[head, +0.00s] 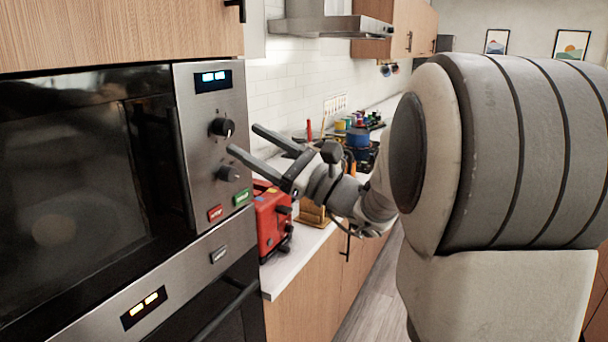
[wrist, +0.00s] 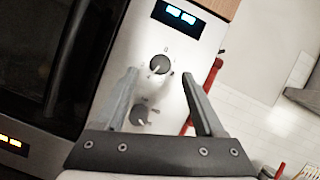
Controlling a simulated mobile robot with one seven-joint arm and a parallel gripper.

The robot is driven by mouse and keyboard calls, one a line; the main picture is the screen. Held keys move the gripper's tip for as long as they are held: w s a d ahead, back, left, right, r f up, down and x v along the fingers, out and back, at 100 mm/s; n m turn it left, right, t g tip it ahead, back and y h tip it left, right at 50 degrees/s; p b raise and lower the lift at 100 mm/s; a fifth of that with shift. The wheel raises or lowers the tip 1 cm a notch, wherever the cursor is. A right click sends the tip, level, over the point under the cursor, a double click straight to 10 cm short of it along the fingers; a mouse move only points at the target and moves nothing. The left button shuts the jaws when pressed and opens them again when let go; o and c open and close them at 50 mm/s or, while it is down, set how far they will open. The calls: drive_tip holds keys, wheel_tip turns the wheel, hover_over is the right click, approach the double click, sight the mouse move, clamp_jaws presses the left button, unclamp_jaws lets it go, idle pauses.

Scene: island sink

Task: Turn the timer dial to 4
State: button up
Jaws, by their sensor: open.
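The steel control panel (head: 197,100) of the built-in microwave holds two dark round dials, one above the other. The upper dial (head: 222,127) also shows in the wrist view (wrist: 160,64), with small marks around it too small to read. The lower dial (head: 228,173) is in the wrist view too (wrist: 140,114), between the fingers and nearer their base. I cannot tell from labels which dial is the timer. My gripper (head: 243,139) is open and empty, its fingers pointing at the panel. In the wrist view, the fingertips lie either side of the upper dial, seemingly short of it.
A lit blue display (head: 213,79) is above the dials; a red button (head: 216,213) and a green button (head: 242,196) are below. A red appliance (head: 271,220) stands on the counter right of the panel, below my gripper. An oven (head: 150,300) is underneath.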

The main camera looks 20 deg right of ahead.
drive_tip(key=b+v, duration=0.1)
drive_tip(key=v, duration=1.2)
drive_tip(key=shift+s+f, duration=0.1)
